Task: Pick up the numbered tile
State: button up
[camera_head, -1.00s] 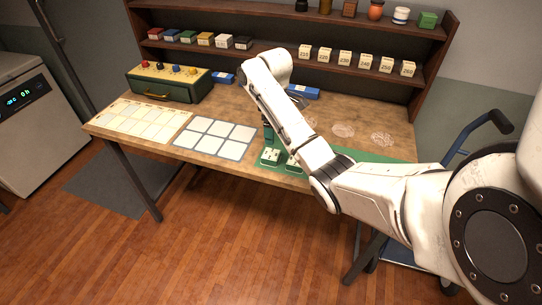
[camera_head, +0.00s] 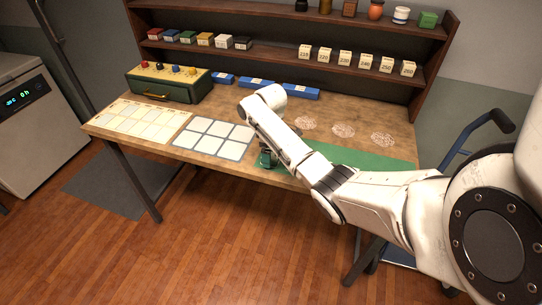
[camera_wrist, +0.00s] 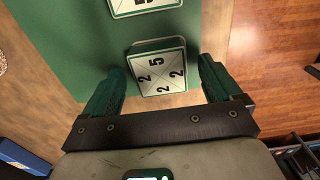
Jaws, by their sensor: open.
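A white square numbered tile (camera_wrist: 158,68) with a dark green rim lies on a green mat (camera_wrist: 60,45) in the wrist view. Its face is split by diagonal lines and bears a 5 and several 2s. My gripper (camera_wrist: 162,66) is open, with one green finger on each side of the tile and gaps between. I cannot tell how far the fingertips are above the mat. A second tile (camera_wrist: 145,5) is cut off at the top edge. In the head view, my gripper (camera_head: 267,158) points down at the mat's left end, and my arm hides the tiles.
A sheet with white squares (camera_head: 213,139) and a cream grid board (camera_head: 135,119) lie left of my gripper. A green box with coloured knobs (camera_head: 168,86) and blue boxes (camera_head: 255,83) stand behind. Shelves (camera_head: 280,52) line the back. The table's front edge is close to my gripper.

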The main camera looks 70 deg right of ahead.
jog(key=c, duration=1.2)
jog(key=shift+c, duration=0.2)
jog(key=shift+r, duration=0.2)
